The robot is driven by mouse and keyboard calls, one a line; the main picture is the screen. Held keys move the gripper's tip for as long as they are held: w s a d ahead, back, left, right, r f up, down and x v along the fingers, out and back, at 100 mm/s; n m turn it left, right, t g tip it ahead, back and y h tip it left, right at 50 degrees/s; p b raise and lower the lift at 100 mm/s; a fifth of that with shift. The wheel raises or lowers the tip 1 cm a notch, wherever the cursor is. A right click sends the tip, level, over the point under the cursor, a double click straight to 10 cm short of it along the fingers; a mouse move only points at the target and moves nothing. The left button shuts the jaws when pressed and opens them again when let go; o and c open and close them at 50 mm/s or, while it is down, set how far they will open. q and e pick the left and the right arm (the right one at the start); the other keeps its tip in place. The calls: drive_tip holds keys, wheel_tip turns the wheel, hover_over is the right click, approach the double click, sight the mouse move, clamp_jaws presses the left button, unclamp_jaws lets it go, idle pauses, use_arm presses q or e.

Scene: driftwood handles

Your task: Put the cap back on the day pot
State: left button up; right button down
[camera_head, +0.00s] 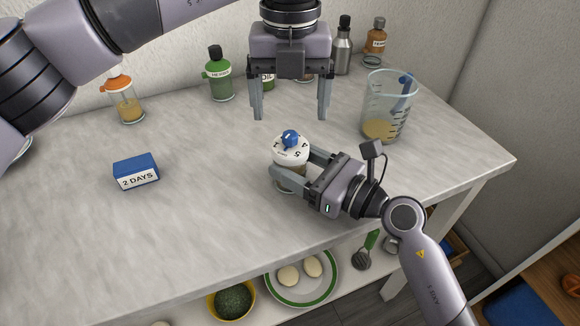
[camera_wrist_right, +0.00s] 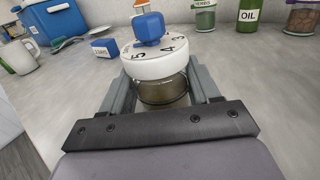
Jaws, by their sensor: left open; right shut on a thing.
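The day pot (camera_head: 290,180) is a small clear jar standing on the grey worktop, its body also showing in the right wrist view (camera_wrist_right: 163,92). A white round cap (camera_head: 283,154) with black numbers and a blue knob (camera_head: 290,139) sits on top of the jar. In the right wrist view the cap (camera_wrist_right: 135,66) rests over the jar's mouth; I cannot tell whether it is fully seated. My right gripper (camera_head: 291,166) is shut on the jar's body, below the cap. My left gripper (camera_head: 289,117) is open and empty, pointing down above and behind the cap.
A blue "2 DAYS" block (camera_head: 136,171) lies to the left. An orange-topped jar (camera_head: 127,108), a green bottle (camera_head: 220,80) and a measuring beaker (camera_head: 388,108) stand further back. The worktop's front left is clear. Below is a shelf with a plate (camera_head: 302,300) and yellow bowl (camera_head: 214,307).

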sight(290, 133)
use_arm(q)
drive_tip(key=shift+f, duration=3.6)
drive_tip(key=c, duration=1.1)
drive_tip(key=m, duration=0.7)
drive_tip(key=shift+m, duration=0.4)
drive_tip(key=m, duration=0.7)
drive_tip(key=o, duration=1.3)
drive_tip(key=shift+c, duration=0.2)
